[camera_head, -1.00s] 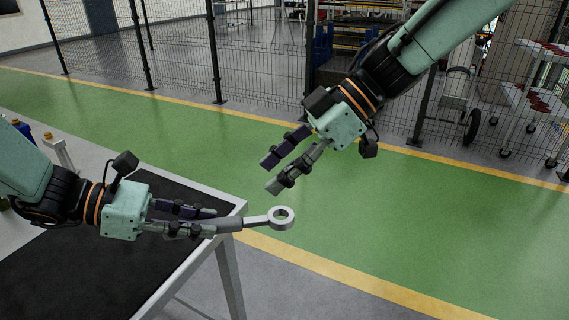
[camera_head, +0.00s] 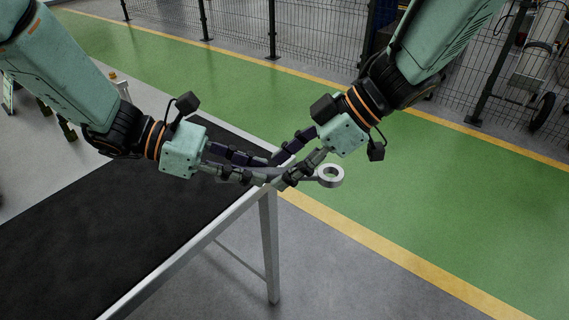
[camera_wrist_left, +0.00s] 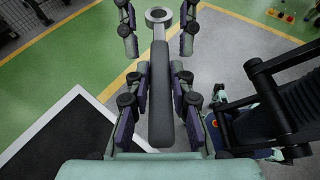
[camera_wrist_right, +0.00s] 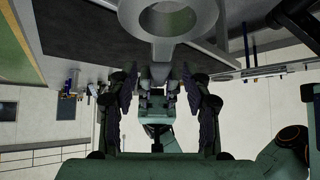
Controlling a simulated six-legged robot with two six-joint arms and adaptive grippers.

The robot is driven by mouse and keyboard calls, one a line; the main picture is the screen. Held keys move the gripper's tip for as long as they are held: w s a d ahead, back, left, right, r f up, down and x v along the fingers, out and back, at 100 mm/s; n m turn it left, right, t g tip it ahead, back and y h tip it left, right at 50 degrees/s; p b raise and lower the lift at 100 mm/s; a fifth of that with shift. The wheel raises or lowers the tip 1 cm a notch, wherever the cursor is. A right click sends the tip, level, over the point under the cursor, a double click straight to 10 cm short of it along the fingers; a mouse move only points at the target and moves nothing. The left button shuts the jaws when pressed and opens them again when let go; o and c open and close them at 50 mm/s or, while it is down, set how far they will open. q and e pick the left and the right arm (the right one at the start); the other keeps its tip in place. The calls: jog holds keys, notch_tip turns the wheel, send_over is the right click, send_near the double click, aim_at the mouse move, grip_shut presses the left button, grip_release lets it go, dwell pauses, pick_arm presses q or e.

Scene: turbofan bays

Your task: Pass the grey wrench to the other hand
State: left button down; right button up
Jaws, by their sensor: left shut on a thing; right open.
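The grey wrench (camera_head: 330,176) is held out past the table corner, its ring end pointing right. My left gripper (camera_head: 262,168) is shut on its handle; the left wrist view shows the handle (camera_wrist_left: 160,95) between the fingers. My right gripper (camera_head: 281,170) is open, coming down from the upper right. In the left wrist view its two fingers (camera_wrist_left: 158,40) stand on either side of the wrench just behind the ring, with gaps visible. The ring (camera_wrist_right: 168,20) is large at the top of the right wrist view. The fingers partly hide the shaft in the head view.
A table with a black top (camera_head: 110,220) and pale frame stands below left, its corner under the grippers. Green floor with yellow lines (camera_head: 420,190) lies beyond. A wire fence (camera_head: 240,25) and a wheeled cart (camera_head: 535,75) are at the back.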

jog(key=shift+a+f, duration=0.25)
jog(key=shift+a, duration=0.05)
grip_shut()
dwell(0.5)
pick_arm(q)
jog(key=c, duration=1.1)
grip_release()
jog(key=shift+a, duration=0.1)
